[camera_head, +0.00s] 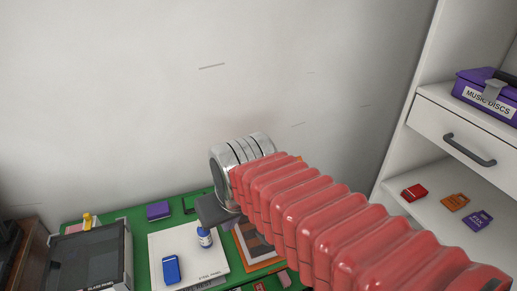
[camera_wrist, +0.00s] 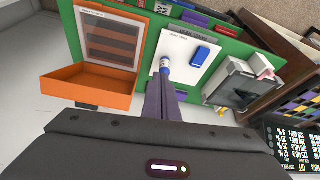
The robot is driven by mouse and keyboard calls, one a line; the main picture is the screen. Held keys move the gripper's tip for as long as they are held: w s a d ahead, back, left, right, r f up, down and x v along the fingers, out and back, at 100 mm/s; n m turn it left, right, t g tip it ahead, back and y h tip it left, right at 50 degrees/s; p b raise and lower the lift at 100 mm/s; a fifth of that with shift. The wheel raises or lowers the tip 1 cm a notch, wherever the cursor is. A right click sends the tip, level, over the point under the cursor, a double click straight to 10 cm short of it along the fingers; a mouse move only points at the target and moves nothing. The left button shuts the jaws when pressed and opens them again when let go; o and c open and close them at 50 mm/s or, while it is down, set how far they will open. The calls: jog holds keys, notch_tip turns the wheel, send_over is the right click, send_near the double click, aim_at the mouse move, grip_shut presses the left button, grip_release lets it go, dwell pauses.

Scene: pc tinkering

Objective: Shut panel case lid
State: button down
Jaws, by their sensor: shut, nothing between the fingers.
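Several panel cases lie on the green mat; I cannot tell which one the task means. The orange case (camera_wrist: 130,68) has a dark brown panel face and an orange tray-like part (camera_wrist: 90,88) sticking out towards my wrist camera. A white case marked as steel panel (camera_head: 158,246) lies flat in the middle. A dark case marked as glass panel (camera_head: 70,262) is at the left in the head view. My gripper (camera_wrist: 165,80) is shut and empty, its tips in front of the white case. In the head view my arm partly hides the orange case (camera_head: 248,258).
A blue object (camera_head: 171,269) and a small blue-and-white bottle (camera_head: 204,237) are at the white case. A purple block (camera_head: 158,210) lies on the green mat (camera_head: 120,220). A white shelf unit with a drawer (camera_head: 462,130) stands at the right.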

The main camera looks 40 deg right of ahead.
jog(key=w+d+r+g, duration=0.1)
jog(key=w+d+r, duration=0.3)
jog(key=w+d, duration=0.7)
jog(key=w+d+r+m, duration=0.1)
jog(key=w+d+r, duration=0.2)
jog(key=w+d, duration=0.7)
jog(key=d, duration=0.2)
jog(key=shift+w+d+r+g, duration=0.4)
jog(key=shift+s+a+f, duration=0.1)
jog(key=shift+s+f, duration=0.1)
jog(key=shift+f, duration=1.75)
jog(key=shift+s+f, duration=0.25)
jog(key=shift+f, duration=1.65)
jog(key=shift+s+a+f, duration=0.1)
jog(key=shift+s+f, duration=0.1)
jog(key=shift+f, duration=1.75)
jog(key=shift+s+m, duration=0.1)
jog(key=shift+m, duration=0.2)
